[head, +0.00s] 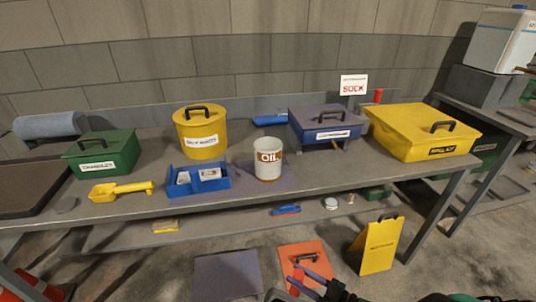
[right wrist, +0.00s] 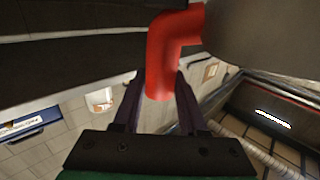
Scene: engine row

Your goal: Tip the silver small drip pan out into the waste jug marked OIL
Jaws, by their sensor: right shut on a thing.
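The white waste jug (head: 266,172) with the OIL label stands upright on the bench, near the middle in the head view. My right gripper (head: 306,279) is low at the bottom of the head view, in front of the bench and well below the jug. It is shut on a bent red handle (right wrist: 163,75), which fills the space between the fingers in the right wrist view. The handle meets a dark grey body (right wrist: 262,35) at the upper right; I cannot tell its full shape or contents, or whether it is the silver small drip pan. My left gripper is out of view.
A blue tray (head: 213,188) and yellow scoop (head: 120,190) lie left of the jug. A yellow canister (head: 201,132) and purple box (head: 325,125) stand behind. A yellow floor sign (head: 377,247) and orange panel (head: 320,255) are near my right gripper.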

